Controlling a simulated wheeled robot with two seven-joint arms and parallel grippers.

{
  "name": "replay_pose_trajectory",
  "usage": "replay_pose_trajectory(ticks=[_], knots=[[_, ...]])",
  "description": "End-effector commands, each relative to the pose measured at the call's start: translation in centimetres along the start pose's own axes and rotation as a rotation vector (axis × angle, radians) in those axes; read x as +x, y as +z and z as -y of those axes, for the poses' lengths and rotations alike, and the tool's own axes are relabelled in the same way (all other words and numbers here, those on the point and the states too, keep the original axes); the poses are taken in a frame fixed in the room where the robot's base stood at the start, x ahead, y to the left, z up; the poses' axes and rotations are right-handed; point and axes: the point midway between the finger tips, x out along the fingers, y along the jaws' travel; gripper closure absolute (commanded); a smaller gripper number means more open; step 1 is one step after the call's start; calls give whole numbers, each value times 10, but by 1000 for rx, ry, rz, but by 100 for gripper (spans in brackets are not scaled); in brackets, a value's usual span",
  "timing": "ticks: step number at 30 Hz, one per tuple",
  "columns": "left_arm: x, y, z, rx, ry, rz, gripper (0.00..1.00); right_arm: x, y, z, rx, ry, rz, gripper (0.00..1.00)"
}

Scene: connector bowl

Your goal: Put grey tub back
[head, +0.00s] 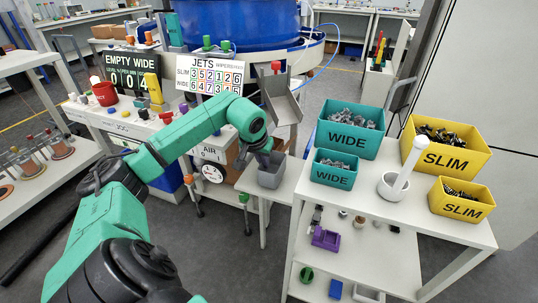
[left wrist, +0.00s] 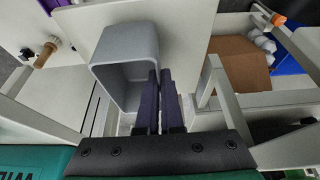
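The grey tub (head: 270,178) is at the small white stand below the metal chute, in the middle of the head view. In the left wrist view the tub (left wrist: 125,48) shows its open top and looks empty. My left gripper (head: 264,156) reaches down to the tub's rim. In the left wrist view its two dark fingers (left wrist: 160,72) are close together at the tub's right wall, one on the inner side and one on the outer side, pinching it. Whether the tub's base touches the stand cannot be told. My right gripper is not in view.
A white cart right of the tub carries teal WIDE bins (head: 350,128) (head: 333,170), yellow SLIM bins (head: 447,146) (head: 461,199) and a white pestle-like rod in a round holder (head: 394,187). The metal chute (head: 281,98) and blue bowl (head: 235,25) stand behind. The small white stand (head: 285,190) has little free room.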

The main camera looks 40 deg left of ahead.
Motion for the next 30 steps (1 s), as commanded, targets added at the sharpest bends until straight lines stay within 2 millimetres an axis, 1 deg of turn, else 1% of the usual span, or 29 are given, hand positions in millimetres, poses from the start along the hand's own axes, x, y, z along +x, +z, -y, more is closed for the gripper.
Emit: replay_pose_trajectory(ticks=[2, 8, 10, 12, 21, 22, 23, 24, 30], knots=[[1, -9, -3, 1, 5, 1, 100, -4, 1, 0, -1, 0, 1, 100], [15, -40, -5, 3, 7, 4, 100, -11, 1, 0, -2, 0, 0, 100], [27, -33, -4, 8, 1, 9, 100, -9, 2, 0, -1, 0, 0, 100], [31, -31, -3, 8, 1, 6, 100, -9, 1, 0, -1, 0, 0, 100], [34, -30, -2, 8, 0, 4, 100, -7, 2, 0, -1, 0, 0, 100], [34, -30, -2, 8, 0, 4, 93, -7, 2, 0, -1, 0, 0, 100], [34, -30, -2, 7, 0, 4, 81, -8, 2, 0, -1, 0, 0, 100], [34, -30, -2, 7, 0, 4, 67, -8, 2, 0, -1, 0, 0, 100], [33, -30, -2, 7, 0, 4, 67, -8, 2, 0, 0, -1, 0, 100]])
